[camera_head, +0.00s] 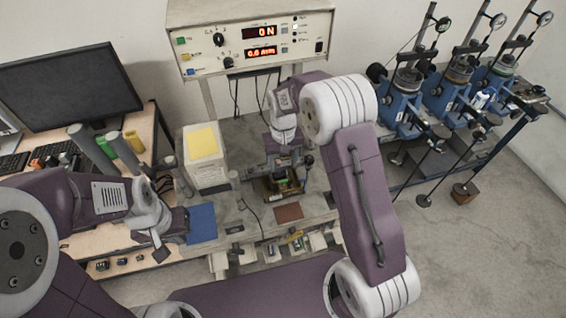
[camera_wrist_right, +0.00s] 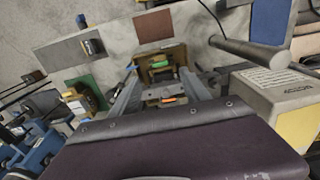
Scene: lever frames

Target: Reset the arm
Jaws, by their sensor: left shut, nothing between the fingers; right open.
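My right arm reaches over the grey bench, and its gripper (camera_head: 284,158) is open above a small brass-coloured device with green and orange parts (camera_head: 284,184). In the right wrist view the two fingers (camera_wrist_right: 162,92) point toward this device (camera_wrist_right: 160,68), with a gap between them. I cannot tell whether they touch it. My left arm comes in from the left, and its gripper (camera_head: 160,246) is shut and empty near the blue mat (camera_head: 201,223).
A control box with red displays (camera_head: 250,42) stands behind the bench. A white box with a yellow top (camera_head: 204,158) is left of the device. A monitor (camera_head: 68,88) is at far left. Blue lever devices (camera_head: 400,102) stand on the right bench. Floor at lower right (camera_head: 500,260) is clear.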

